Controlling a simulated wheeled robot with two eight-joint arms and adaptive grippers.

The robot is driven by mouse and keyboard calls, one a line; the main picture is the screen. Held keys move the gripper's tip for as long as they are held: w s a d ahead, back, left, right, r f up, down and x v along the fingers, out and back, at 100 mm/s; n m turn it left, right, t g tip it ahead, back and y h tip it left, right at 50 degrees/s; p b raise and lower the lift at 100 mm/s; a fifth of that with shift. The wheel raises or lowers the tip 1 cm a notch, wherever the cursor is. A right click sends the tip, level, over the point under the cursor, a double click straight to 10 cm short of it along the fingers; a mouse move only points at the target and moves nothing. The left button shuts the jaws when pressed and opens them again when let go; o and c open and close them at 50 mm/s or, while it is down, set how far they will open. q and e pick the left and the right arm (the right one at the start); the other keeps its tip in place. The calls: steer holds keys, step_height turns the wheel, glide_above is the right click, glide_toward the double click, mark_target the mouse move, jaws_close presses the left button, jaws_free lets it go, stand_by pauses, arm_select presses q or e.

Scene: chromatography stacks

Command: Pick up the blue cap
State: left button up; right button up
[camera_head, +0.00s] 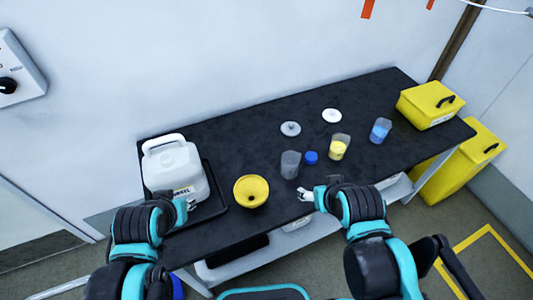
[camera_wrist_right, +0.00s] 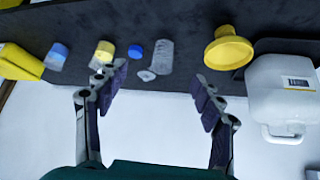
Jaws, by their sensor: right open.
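The blue cap (camera_head: 311,157) lies on the black table, just right of an empty clear beaker (camera_head: 290,164) and left of a beaker with yellow contents (camera_head: 338,147). In the right wrist view the blue cap (camera_wrist_right: 135,48) shows beyond the fingers, between the beakers. My right gripper (camera_head: 305,194) is at the table's front edge, nearer to me than the cap and apart from it. Its fingers (camera_wrist_right: 163,90) are spread wide with nothing between them. My left gripper (camera_head: 190,204) is by the white jug at the left; its fingers are too small to judge.
A white jug (camera_head: 175,168) stands on a black tray (camera_head: 217,203) at the left. A yellow funnel (camera_head: 251,190) stands beside it. A blue-filled beaker (camera_head: 380,130), two round lids (camera_head: 291,129) (camera_head: 332,115) and a yellow box (camera_head: 430,104) stand further right or back.

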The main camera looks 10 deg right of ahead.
steer(key=w+d+r+m+g, duration=0.1)
steer(key=w+r+m+g, duration=0.1)
steer(key=w+m, duration=0.45)
steer(key=m+g+p, duration=0.1)
steer(key=m+g, duration=0.4)
steer(key=m, duration=0.6)
glide_above(312, 156)
steer(key=shift+n, duration=0.25)
steer(key=f, duration=1.6)
steer(key=shift+s+a+f, duration=0.1)
steer(key=shift+s+f, duration=0.15)
steer(key=shift+f, duration=0.1)
step_height(312, 156, down, 3)
steer(key=shift+r+b, duration=0.1)
steer(key=shift+b, duration=0.35)
steer(key=f, duration=0.1)
steer(key=f+b, duration=0.1)
steer(key=f, duration=0.1)
steer(key=f+b, duration=0.1)
steer(key=f, duration=0.1)
steer(key=shift+w+f, duration=0.1)
steer(key=shift+w, duration=0.25)
steer(key=shift+c, duration=0.9)
steer(key=c, duration=0.8)
